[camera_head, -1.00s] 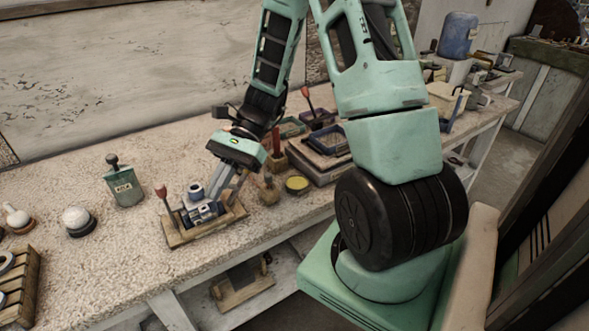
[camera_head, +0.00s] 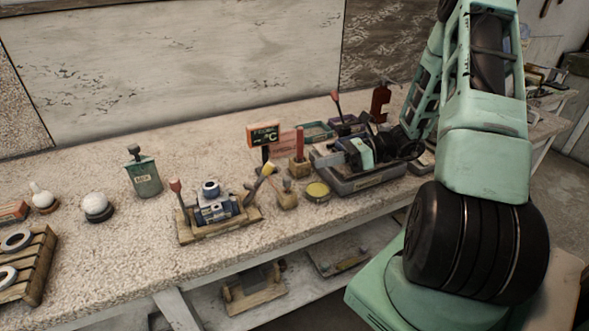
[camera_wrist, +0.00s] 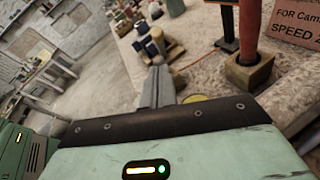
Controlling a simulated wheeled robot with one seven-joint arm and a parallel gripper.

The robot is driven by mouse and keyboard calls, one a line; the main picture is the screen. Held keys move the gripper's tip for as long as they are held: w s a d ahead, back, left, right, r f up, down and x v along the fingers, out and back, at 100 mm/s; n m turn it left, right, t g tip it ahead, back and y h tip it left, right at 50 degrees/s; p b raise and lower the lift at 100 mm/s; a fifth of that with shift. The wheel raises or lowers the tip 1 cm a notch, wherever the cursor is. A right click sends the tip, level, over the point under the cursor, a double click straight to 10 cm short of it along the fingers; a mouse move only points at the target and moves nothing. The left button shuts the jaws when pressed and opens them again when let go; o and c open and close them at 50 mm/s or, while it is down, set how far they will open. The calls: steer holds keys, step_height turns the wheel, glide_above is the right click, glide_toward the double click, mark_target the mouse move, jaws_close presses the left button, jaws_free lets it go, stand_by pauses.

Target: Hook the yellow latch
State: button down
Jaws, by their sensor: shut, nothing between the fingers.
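A lever with a yellow end (camera_head: 265,170), the likely yellow latch, leans up and to the right at the right end of a wooden tray. The tray (camera_head: 190,238) holds a blue-grey fixture (camera_head: 217,211). I cannot tell whether the latch is hooked. My gripper (camera_head: 345,148) is well right of the latch, above the bench and apart from it. In the wrist view its fingers (camera_wrist: 158,88) are together with nothing between them.
A red-knobbed lever (camera_head: 176,187) stands at the tray's left. A grey bin (camera_head: 345,186) is below the gripper.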

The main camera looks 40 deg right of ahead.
steer(key=p+x, duration=0.1)
steer(key=x, duration=0.9)
steer(key=shift+p, duration=0.3)
